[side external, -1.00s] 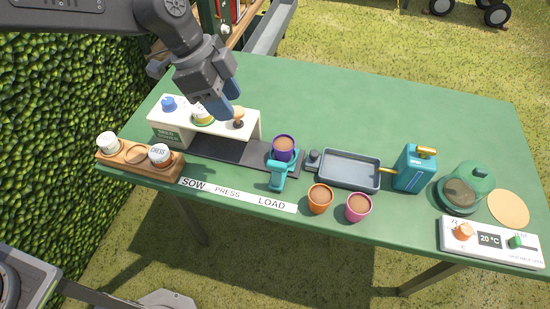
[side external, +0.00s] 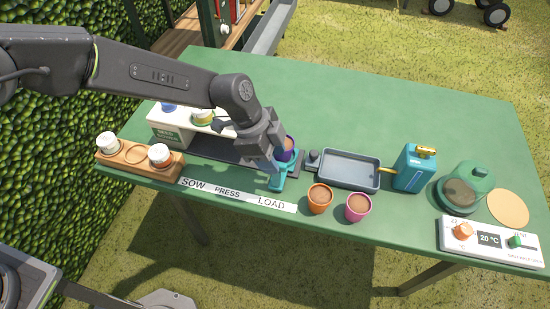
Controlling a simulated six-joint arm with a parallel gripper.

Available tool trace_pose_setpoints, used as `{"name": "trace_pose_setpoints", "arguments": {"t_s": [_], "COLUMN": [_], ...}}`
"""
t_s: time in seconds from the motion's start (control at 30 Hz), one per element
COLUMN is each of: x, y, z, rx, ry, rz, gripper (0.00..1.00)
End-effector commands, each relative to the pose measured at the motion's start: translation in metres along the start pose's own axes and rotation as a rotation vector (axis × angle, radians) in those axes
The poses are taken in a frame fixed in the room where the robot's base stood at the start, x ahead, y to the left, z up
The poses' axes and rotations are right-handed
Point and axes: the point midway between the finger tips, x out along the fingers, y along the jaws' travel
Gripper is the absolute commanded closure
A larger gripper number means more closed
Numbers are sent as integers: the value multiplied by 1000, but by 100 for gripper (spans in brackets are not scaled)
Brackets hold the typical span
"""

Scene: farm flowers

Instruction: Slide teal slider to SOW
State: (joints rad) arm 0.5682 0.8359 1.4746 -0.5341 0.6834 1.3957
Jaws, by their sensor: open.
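The teal slider (side external: 277,184) stands at the LOAD end of a dark track (side external: 215,148), with a purple pot (side external: 287,151) of soil on it. A white label strip (side external: 236,195) in front reads SOW at left, PRESS in the middle and LOAD at right. My gripper (side external: 268,166) is open and low over the track, at the left side of the slider and pot. Its fingers partly hide the pot; whether they touch the slider I cannot tell.
A white seeder station (side external: 171,133) stands behind the track, partly hidden by my arm. A wooden rack (side external: 138,168) with white-topped jars is at left. Orange (side external: 319,198) and pink (side external: 358,207) pots, a grey tray (side external: 347,170) and a blue can (side external: 413,170) are at right. The table's back is clear.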

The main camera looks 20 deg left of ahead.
Motion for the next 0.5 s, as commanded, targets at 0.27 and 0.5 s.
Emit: {"name": "trace_pose_setpoints", "arguments": {"t_s": [0.27,0.5], "x": [17,16], "y": [0,0], "z": [0,0], "rx": [0,0], "ry": [-1,0], "rz": [0,0], "gripper": [56,58]}}
